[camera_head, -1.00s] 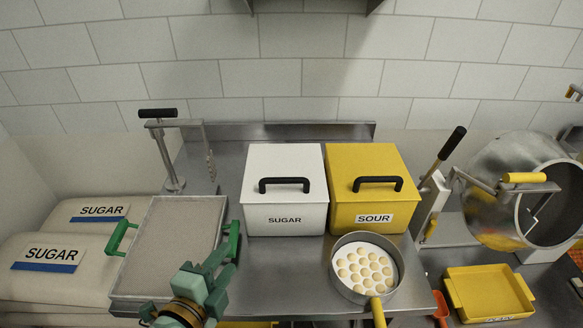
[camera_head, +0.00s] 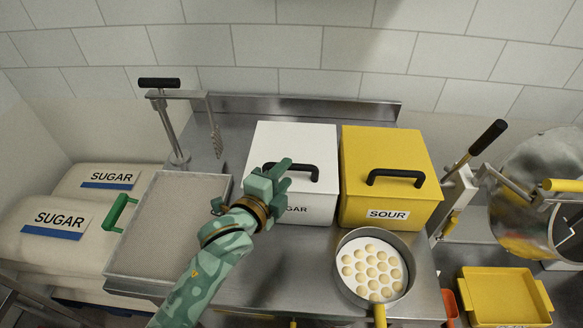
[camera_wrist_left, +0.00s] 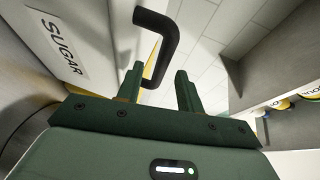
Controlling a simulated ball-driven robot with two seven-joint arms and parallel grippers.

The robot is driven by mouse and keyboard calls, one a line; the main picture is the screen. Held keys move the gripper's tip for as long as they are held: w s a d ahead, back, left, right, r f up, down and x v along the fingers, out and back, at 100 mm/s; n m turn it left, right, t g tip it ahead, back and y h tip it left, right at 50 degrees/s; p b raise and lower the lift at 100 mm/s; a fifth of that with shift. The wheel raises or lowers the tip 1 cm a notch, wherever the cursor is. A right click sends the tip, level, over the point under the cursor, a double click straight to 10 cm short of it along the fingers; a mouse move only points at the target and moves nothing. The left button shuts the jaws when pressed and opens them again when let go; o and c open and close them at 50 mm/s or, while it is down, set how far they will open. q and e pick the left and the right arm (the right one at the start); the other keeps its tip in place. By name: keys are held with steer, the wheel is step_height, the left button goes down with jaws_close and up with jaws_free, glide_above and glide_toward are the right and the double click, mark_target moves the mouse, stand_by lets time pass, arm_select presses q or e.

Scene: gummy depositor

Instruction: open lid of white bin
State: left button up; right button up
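The white bin (camera_head: 312,148) marked SUGAR stands on the steel counter with its lid shut. Its black handle (camera_head: 303,167) sits at the lid's front; in the left wrist view the handle (camera_wrist_left: 171,36) reaches down toward the gap between my fingers. My left gripper (camera_head: 282,168) is at the front left of the lid, hiding part of the handle and label. In the left wrist view, my left gripper (camera_wrist_left: 158,85) is open, its two green fingers apart, with the handle's end near the left finger. Whether they touch, I cannot tell. My right gripper is not in view.
A yellow SOUR bin (camera_head: 387,155) stands close on the right. A round pan of pale discs (camera_head: 345,280) is in front of it. A tray (camera_head: 222,186) with green handles and a press (camera_head: 178,150) are at the left. Sugar bags (camera_head: 50,222) lie far left.

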mark_target(291, 167)
arm_select(q)
steer(key=x, duration=0.2)
steer(key=shift+w+d+f, duration=0.1)
steer(key=shift+w, duration=0.25)
steer(key=shift+w+d, duration=0.25)
steer(key=shift+w, duration=0.3)
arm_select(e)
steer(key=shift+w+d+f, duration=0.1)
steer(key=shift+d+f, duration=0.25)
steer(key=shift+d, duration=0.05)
